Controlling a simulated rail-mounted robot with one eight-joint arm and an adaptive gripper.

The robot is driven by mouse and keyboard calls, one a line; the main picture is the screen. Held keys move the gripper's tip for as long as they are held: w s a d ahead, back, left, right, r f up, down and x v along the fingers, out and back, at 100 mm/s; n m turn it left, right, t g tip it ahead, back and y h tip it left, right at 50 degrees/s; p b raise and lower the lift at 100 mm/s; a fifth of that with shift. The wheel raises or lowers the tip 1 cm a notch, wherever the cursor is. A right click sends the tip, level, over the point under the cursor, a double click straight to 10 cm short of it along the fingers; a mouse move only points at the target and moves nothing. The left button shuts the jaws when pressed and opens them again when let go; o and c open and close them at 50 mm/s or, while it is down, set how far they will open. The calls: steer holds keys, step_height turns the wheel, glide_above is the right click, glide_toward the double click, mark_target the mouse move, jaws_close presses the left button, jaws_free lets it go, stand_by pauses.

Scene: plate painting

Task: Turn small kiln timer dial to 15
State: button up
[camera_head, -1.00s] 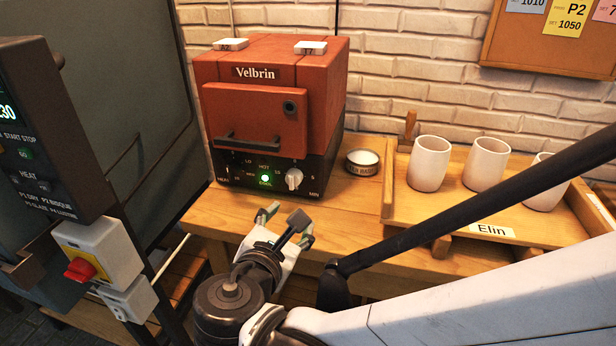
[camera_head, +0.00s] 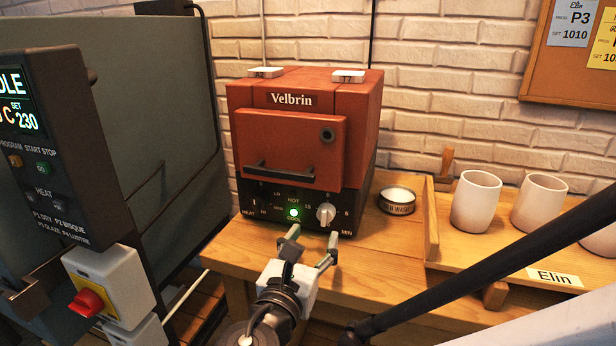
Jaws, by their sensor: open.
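The small red kiln (camera_head: 290,140), labelled Velbrin, stands on the wooden table against the brick wall. Its black front panel carries a white timer dial (camera_head: 326,214) at the right, with 15 marked to its left, 5 to its right and MIN below. Which way the dial points is too small to tell. A green lamp (camera_head: 293,212) glows left of the dial. My gripper (camera_head: 312,240) is open and empty in front of the panel, just below the dial. Its right finger is close under the dial; I cannot tell whether they touch.
A round tin (camera_head: 397,207) stands right of the kiln. A wooden tray (camera_head: 510,262) labelled Elin holds pale cups (camera_head: 476,200) farther right. A large grey kiln (camera_head: 120,110) with a control box and red switch (camera_head: 88,302) is at left.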

mark_target(323, 218)
steer(key=b+x, duration=0.1)
steer(key=x, duration=0.6)
steer(key=shift+w+d, duration=0.1)
steer(key=shift+w, duration=0.2)
steer(key=c, duration=1.1)
